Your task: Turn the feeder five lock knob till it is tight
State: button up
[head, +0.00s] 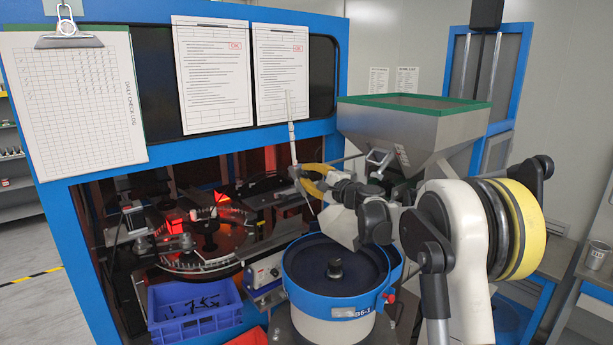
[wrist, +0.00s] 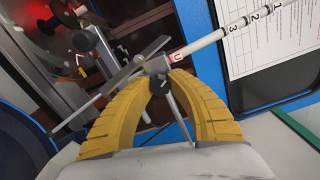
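A small dark knob (wrist: 159,83) sits at the lower end of a white numbered rod (wrist: 215,38), beside a flat grey metal bar (wrist: 137,66). My gripper (wrist: 163,76) has two yellow curved fingers, their tips on either side of the knob and seemingly touching it. How tight the knob is cannot be seen. In the head view my gripper (head: 302,178) is at the rod (head: 291,118), which stands nearly upright in front of the blue-framed machine. The knob is too small to make out there.
A blue-rimmed bowl feeder (head: 303,292) stands below my gripper, with a control box (head: 263,272) beside it. A grey hopper (head: 410,130) with a green rim is behind my arm. A blue bin (head: 190,330) holds dark parts. A lit turntable (head: 205,240) is inside the machine.

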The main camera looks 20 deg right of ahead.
jog(key=o, duration=0.4)
jog(key=shift+s, duration=0.1)
jog(key=v, duration=1.1)
jog(key=shift+s+d, duration=0.15)
jog(key=shift+s, duration=0.25)
